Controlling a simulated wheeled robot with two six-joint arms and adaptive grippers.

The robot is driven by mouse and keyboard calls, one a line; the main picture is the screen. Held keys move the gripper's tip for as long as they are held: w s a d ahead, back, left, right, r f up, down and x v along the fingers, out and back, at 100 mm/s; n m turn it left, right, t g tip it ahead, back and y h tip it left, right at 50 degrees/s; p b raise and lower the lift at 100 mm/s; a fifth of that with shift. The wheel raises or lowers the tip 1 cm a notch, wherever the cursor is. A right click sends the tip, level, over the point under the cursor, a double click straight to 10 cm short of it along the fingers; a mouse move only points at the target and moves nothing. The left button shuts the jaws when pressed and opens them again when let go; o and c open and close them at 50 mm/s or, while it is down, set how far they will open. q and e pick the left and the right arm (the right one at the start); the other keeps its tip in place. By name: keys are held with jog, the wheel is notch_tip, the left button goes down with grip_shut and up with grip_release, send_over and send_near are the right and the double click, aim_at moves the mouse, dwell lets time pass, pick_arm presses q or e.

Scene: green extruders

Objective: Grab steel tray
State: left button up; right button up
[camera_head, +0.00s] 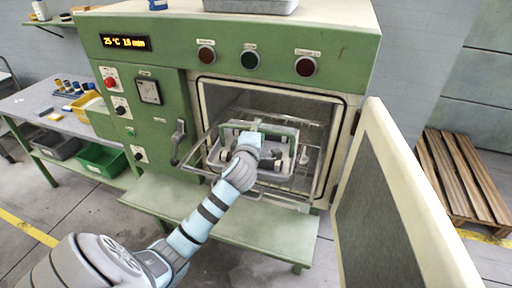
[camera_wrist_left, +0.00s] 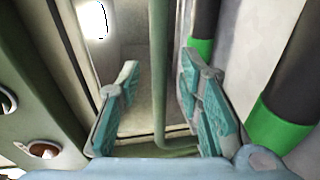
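A grey metal tray (camera_head: 292,158) sits on the wire rack inside the open green oven. Parts with pale round ends and a green bar (camera_head: 262,128) show in it, partly hidden by my arm. My left gripper (camera_head: 252,140) reaches in over the tray. In the left wrist view its two teal-padded fingers (camera_wrist_left: 160,105) are open, with a green bar (camera_wrist_left: 160,70) running between them; I see a gap on each side. Black cylinders with green bands (camera_wrist_left: 285,125) lie to the right. Another steel tray (camera_head: 255,6) rests on top of the oven. My right gripper is out of view.
The oven door (camera_head: 385,210) stands open on the right. The wire rack (camera_head: 310,180) sticks out of the chamber above a green ledge (camera_head: 270,235). A lever (camera_head: 178,140) is left of the opening. A workbench (camera_head: 45,110) stands left, a wooden pallet (camera_head: 465,175) right.

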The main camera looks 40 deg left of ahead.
pick_arm(q)
jog(key=shift+s, duration=0.15)
jog(key=c, duration=0.4)
grip_shut()
jog(key=shift+r, duration=0.15)
